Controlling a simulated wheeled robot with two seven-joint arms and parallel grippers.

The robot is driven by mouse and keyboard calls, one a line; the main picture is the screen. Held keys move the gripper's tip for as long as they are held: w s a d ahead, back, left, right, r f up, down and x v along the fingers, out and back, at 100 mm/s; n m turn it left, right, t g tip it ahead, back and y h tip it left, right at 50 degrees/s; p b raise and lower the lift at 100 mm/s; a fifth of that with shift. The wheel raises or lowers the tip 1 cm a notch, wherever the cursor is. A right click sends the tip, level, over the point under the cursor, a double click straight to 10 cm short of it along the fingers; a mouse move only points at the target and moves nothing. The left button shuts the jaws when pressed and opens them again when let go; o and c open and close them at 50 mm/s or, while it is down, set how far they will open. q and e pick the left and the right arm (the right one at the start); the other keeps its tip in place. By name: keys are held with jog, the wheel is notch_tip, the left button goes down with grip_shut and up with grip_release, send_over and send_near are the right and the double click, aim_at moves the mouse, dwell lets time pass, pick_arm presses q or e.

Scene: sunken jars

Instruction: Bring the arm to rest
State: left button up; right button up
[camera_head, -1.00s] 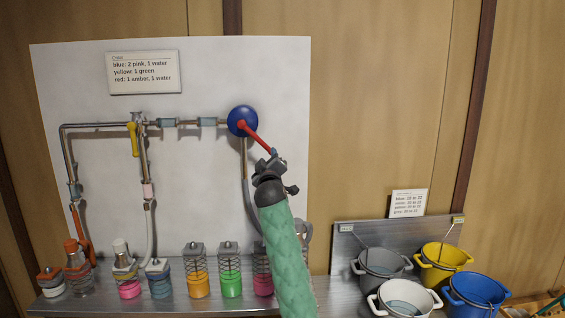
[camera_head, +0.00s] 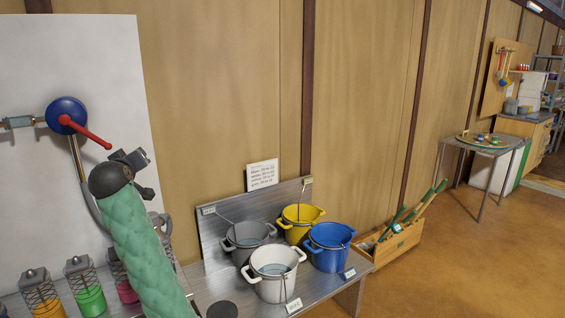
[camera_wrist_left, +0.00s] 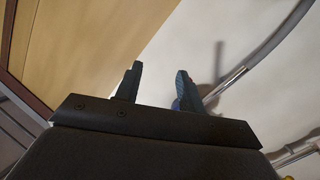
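My left arm, in a green quilted sleeve, rises from the bottom of the head view. Its dark gripper (camera_head: 135,160) is in front of the right part of the white panel, just below the end of a red lever (camera_head: 90,131) on a blue round hub (camera_head: 66,114). A small gap seems to lie between gripper and lever in the picture; depth is hard to judge. In the left wrist view the two fingers (camera_wrist_left: 157,85) stand apart with nothing held between them. The panel and a curved pipe (camera_wrist_left: 262,52) show behind them. My right gripper is not in view.
Below, a metal bench holds spring-topped jars (camera_head: 84,287) and grey (camera_head: 247,240), white (camera_head: 275,281), yellow (camera_head: 301,222) and blue (camera_head: 328,246) pots. A wooden crate (camera_head: 390,246) stands on the floor beyond. A small table (camera_head: 483,146) is further right, with open floor in front.

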pick_arm(q)
jog(key=s+d+f+m+g+h, duration=0.2)
jog(key=s+d+f+m, duration=0.1)
jog(key=s+d+f, duration=0.55)
jog(key=s+d+f+m+g+h, duration=0.25)
jog(key=s+d+f, duration=0.3)
jog(key=f, duration=0.55)
jog(key=s+d+f+m+g+h, duration=0.15)
jog(key=s+d+f+m, duration=0.25)
jog(key=s+d+f, duration=0.5)
jog(key=s+d+f+g, duration=0.2)
jog(key=s+f+g, duration=0.2)
jog(key=s+f, duration=0.8)
jog(key=s+d+f+m+g+p, duration=0.1)
jog(key=s+d+f+g, duration=0.1)
jog(key=s+f, duration=1.1)
jog(key=s+g, duration=0.1)
jog(key=s, duration=0.2)
jog(key=shift+s+g+p, duration=0.3)
jog(key=shift+s+g, duration=0.1)
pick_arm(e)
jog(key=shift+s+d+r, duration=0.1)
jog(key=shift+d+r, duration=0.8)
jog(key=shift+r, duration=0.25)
pick_arm(q)
jog(key=shift+d, duration=0.1)
